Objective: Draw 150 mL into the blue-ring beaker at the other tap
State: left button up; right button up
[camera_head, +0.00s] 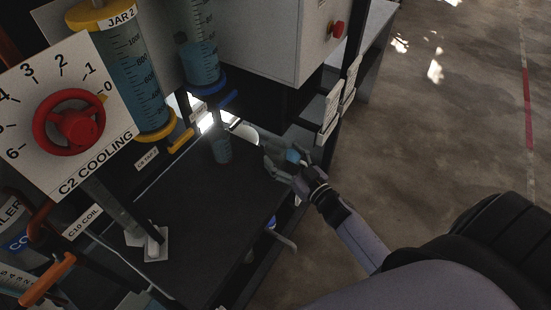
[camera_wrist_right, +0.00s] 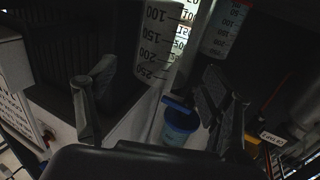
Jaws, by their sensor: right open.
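In the head view, a clear graduated beaker (camera_head: 221,149) with a bluish tint stands upright on the dark bench top, below the jar with the blue ring (camera_head: 205,62). My right gripper (camera_head: 283,158) is to its right, apart from it, with fingers open. A small blue patch shows at the fingers; I cannot tell what it is. In the right wrist view, my right gripper (camera_wrist_right: 152,92) has its fingers spread wide. A graduated vessel (camera_wrist_right: 160,42) and a blue-rimmed cup (camera_wrist_right: 180,127) show beyond and between them. My left gripper is not in view.
JAR 2 (camera_head: 136,75) with yellow rings hangs left of the blue-ringed jar. The C2 COOLING panel (camera_head: 66,115) with a red wheel is at the left. A white cabinet (camera_head: 275,38) stands behind.

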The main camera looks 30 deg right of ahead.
aim_at(276, 149)
jog(key=w, duration=0.2)
jog(key=w+a, duration=0.1)
jog(key=w, duration=0.1)
jog(key=shift+r, duration=0.1)
jog(key=shift+s, duration=0.1)
jog(key=shift+c, duration=0.5)
jog(key=c, duration=1.2)
jog(key=shift+o, duration=0.2)
jog(key=shift+r, duration=0.1)
